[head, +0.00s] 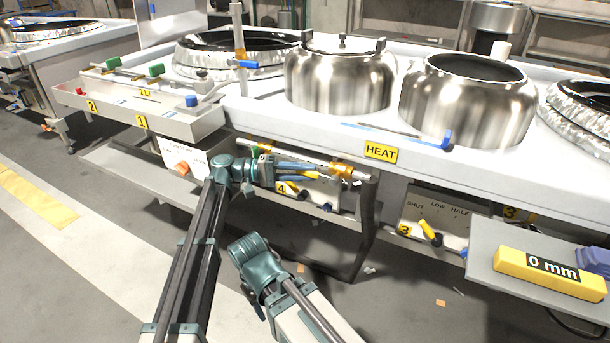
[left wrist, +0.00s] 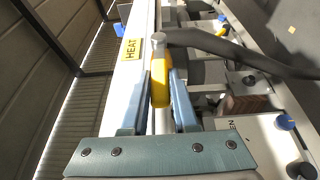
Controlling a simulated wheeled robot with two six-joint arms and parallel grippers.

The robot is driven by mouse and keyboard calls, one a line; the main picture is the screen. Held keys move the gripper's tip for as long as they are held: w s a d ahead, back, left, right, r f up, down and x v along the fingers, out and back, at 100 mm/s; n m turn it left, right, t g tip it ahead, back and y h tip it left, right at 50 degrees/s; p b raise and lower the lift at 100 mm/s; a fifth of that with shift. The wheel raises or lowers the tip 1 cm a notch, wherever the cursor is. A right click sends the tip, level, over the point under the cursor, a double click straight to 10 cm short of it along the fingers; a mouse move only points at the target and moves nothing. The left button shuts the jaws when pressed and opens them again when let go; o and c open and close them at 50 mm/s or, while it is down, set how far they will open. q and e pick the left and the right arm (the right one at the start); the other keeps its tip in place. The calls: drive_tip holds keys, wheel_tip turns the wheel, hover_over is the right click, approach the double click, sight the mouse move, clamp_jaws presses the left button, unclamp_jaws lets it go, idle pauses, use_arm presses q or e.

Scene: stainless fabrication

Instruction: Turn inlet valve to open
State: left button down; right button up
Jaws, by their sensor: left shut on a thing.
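My left gripper (head: 318,174) reaches in under the front edge of the HEAT table, its blue fingers level and pointing right. In the left wrist view, its two blue fingers (left wrist: 170,95) are closed on a yellow lever handle (left wrist: 160,85), one on each side. The handle has a grey end piece, and a dark bar runs right from near it. In the head view, the orange-yellow part (head: 342,171) shows at the fingertips. I cannot read an inlet mark on it.
A panel marked 4 (head: 318,190) is just below the gripper. Another panel with a yellow handle (head: 430,232) and SHUT, LOW and HALF marks is at the right. Steel pots (head: 340,82) stand on the table above. A grey shelf (head: 530,275) juts out front right.

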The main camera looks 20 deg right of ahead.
use_arm(q)
drive_tip(key=shift+s+f, duration=0.1)
drive_tip(key=shift+s, duration=0.05)
drive_tip(key=c, duration=0.7)
unclamp_jaws()
drive_tip(key=v, duration=1.3)
drive_tip(key=shift+w+a, duration=0.3)
drive_tip(key=shift+a, duration=0.05)
